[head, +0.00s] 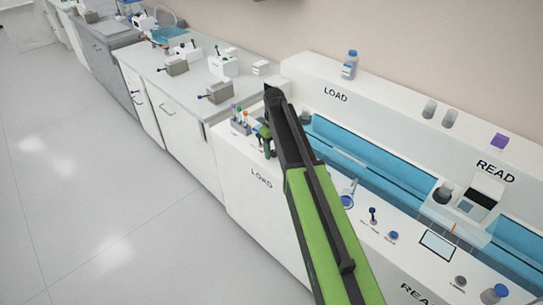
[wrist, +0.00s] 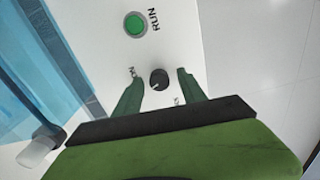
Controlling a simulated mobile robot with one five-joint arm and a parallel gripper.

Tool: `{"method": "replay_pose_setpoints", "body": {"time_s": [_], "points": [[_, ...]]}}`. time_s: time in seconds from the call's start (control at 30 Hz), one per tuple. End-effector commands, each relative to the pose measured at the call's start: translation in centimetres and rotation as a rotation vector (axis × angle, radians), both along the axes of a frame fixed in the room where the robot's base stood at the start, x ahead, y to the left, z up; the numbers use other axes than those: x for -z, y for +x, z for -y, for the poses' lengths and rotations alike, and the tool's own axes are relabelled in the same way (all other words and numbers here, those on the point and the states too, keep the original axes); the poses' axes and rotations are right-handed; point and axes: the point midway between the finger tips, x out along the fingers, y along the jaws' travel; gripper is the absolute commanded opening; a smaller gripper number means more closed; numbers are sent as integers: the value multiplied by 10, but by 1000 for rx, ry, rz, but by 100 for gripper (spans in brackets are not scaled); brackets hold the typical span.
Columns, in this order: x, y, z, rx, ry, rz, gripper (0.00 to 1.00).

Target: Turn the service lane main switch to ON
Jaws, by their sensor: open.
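A round black knob (wrist: 159,78) sits on the white panel in the wrist view, with a thin pale mark pointing to the lower left. My gripper (wrist: 158,84) is open, with one green finger on each side of the knob and a visible gap to both. I cannot tell how high the fingertips are above the panel. In the head view my gripper (head: 266,140) is over the LOAD end of the white bench, and my arm hides the knob.
A green button (wrist: 135,24) marked RUN is just beyond the knob. A blue channel (wrist: 45,60) runs along the left. A rack of coloured tubes (head: 240,122) stands beside my gripper in the head view. The floor (head: 110,190) at left is clear.

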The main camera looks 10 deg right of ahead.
Motion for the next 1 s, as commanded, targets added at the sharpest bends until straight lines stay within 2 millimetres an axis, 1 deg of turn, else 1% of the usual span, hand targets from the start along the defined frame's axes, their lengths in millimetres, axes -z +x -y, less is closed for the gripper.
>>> {"method": "replay_pose_setpoints", "body": {"time_s": [0.13,0.4,0.5,0.6,0.63,0.73,0.87,1.0], "points": [[-2,0,0,0,0,0,47],[-2,0,0,1,0,0,12],[-2,0,0,1,1,-1,0],[-1,0,0,1,1,-1,0],[-1,0,-11,0,2,-1,0],[-1,-1,-4,5,5,-2,0],[-1,-1,-1,30,6,-2,0],[-1,-1,0,93,6,-4,0]]}}
